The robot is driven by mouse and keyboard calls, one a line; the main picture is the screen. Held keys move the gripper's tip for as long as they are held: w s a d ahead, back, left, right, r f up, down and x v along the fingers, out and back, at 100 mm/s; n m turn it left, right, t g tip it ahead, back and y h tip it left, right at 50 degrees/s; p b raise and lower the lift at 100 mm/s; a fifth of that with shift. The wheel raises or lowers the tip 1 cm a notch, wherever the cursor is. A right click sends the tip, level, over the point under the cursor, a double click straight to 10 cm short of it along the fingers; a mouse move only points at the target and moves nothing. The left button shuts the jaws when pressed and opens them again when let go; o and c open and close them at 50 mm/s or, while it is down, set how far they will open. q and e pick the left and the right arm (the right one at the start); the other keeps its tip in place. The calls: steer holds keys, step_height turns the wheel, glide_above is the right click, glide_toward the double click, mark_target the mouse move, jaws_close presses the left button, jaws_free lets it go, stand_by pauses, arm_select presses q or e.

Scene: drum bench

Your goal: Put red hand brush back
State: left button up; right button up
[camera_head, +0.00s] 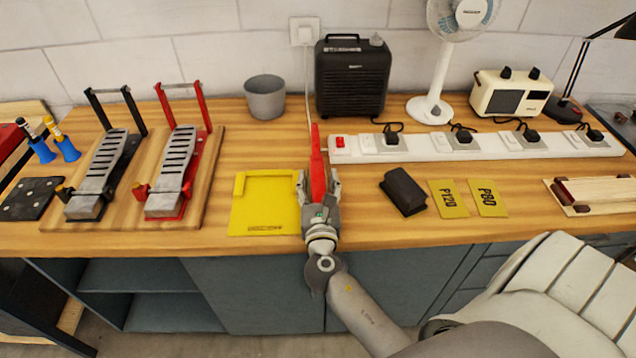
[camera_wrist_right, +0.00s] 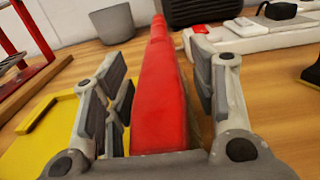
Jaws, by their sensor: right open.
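The red hand brush (camera_head: 317,168) lies on the wooden bench, pointing away from me, just right of the yellow tray (camera_head: 262,206). My right gripper (camera_head: 318,186) is at the near end of the brush. In the right wrist view the red brush (camera_wrist_right: 163,90) runs between the two open fingers of my right gripper (camera_wrist_right: 160,95), one on each side. Gaps show between the fingers and the brush. The near end of the brush is hidden by the gripper. My left gripper is not in view.
A white power strip (camera_head: 480,145) stands close right of the brush's far end. A grey cup (camera_head: 265,98) and a black heater (camera_head: 352,78) are behind. A black block (camera_head: 402,191) lies to the right. Two metal pedals stand on a board (camera_head: 120,210) at left.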

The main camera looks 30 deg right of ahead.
steer(key=shift+s+f, duration=0.1)
steer(key=shift+f, duration=0.2)
steer(key=shift+r+p, duration=0.45)
steer(key=shift+p, duration=0.15)
steer(key=b+v, duration=0.3)
steer(key=v, duration=0.8)
steer(key=shift+s+a+r, duration=0.2)
steer(key=shift+s, duration=0.15)
